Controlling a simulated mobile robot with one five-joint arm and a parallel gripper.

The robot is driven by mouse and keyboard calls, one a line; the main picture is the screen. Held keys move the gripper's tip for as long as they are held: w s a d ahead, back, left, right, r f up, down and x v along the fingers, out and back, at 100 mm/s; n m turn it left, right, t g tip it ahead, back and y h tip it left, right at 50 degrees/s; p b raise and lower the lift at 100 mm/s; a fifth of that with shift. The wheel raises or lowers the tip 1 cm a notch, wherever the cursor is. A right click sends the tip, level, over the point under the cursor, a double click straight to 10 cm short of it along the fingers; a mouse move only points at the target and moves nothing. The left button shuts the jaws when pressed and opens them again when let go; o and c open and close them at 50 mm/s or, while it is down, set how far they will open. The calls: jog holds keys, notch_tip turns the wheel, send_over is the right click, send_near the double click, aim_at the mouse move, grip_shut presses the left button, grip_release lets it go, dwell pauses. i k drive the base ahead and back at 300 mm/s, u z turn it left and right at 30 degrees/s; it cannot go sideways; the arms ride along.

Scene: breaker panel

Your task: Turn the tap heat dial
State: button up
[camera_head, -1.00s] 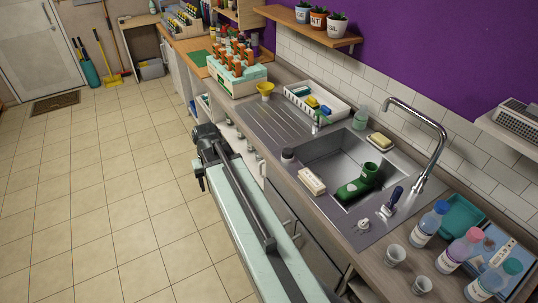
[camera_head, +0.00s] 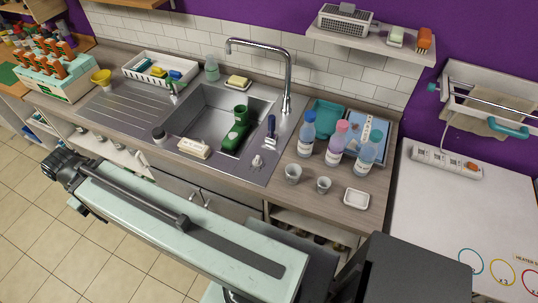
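The chrome tap (camera_head: 287,75) arches over the steel sink (camera_head: 192,112) at the back of the counter. No clearly marked heat dial can be made out on it. A small pale knob-like piece (camera_head: 257,162) sits on the sink's front right rim; I cannot tell if it is a dial. My gripper (camera_head: 66,178) is at the left end of my pale green arm, in front of the counter and well away from the tap. Its fingers are dark and too small to read, and I see nothing held.
A green boot-like item (camera_head: 237,130) lies in the sink. Bottles (camera_head: 335,143), cups (camera_head: 293,173) and a white dish (camera_head: 356,198) stand right of it. A white surface (camera_head: 465,215) with coloured rings and a partly cut heater label is at right. Floor is free at left.

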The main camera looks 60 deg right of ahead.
aim_at(257, 161)
jog(key=z, duration=0.2)
jog(key=k, duration=1.5)
jog(key=u, duration=0.8)
jog(key=i, duration=1.05)
jog(key=z, duration=0.05)
